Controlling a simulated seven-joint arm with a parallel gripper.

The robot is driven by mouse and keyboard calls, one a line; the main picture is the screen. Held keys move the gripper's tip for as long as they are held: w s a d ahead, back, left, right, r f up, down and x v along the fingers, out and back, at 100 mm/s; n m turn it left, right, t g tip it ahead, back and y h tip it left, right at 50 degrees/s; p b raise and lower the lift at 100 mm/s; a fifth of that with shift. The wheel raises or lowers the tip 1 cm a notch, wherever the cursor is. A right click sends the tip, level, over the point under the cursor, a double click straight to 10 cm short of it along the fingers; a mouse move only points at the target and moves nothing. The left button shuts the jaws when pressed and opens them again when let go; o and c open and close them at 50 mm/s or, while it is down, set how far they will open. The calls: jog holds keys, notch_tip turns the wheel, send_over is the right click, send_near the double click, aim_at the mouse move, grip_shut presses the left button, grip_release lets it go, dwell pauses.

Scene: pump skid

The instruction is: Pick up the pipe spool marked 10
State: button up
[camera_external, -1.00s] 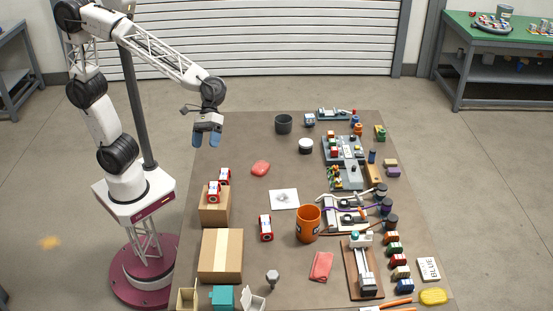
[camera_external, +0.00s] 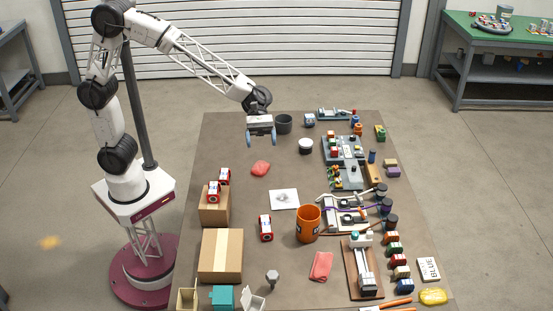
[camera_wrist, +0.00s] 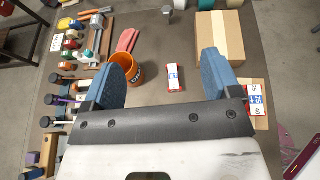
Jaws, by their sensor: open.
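Three red-and-white pipe spools are in view. One spool (camera_external: 265,228) lies on the brown mat (camera_external: 240,150) left of the orange bucket; it also shows in the wrist view (camera_wrist: 175,77). Two more spools, one (camera_external: 214,191) and another (camera_external: 224,176), are close together at the smaller cardboard box, and show at the right of the wrist view (camera_wrist: 257,100), partly behind my finger. Their blue-and-white labels are too small for me to tell which is marked 10. My gripper (camera_external: 261,137) is open and empty, high above the far part of the mat, apart from all spools.
The orange bucket (camera_external: 308,224) stands beside the lone spool. The small box (camera_external: 214,209) and a larger cardboard box (camera_external: 220,256) are at the left. A white card (camera_external: 284,199) and red cloth (camera_external: 321,266) lie nearby. Pump parts crowd the right side.

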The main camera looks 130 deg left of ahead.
send_near(265, 218)
jog(key=shift+w+d+f, duration=0.1)
jog(key=shift+w+f, duration=0.05)
jog(key=shift+f, duration=0.4)
jog(key=shift+w+d+f, duration=0.15)
jog(key=shift+f, duration=0.4)
jog(key=shift+d, duration=0.1)
jog(key=shift+x, duration=1.25)
jog(key=shift+x, duration=2.6)
jog(key=shift+f, duration=0.15)
jog(key=c, duration=1.2)
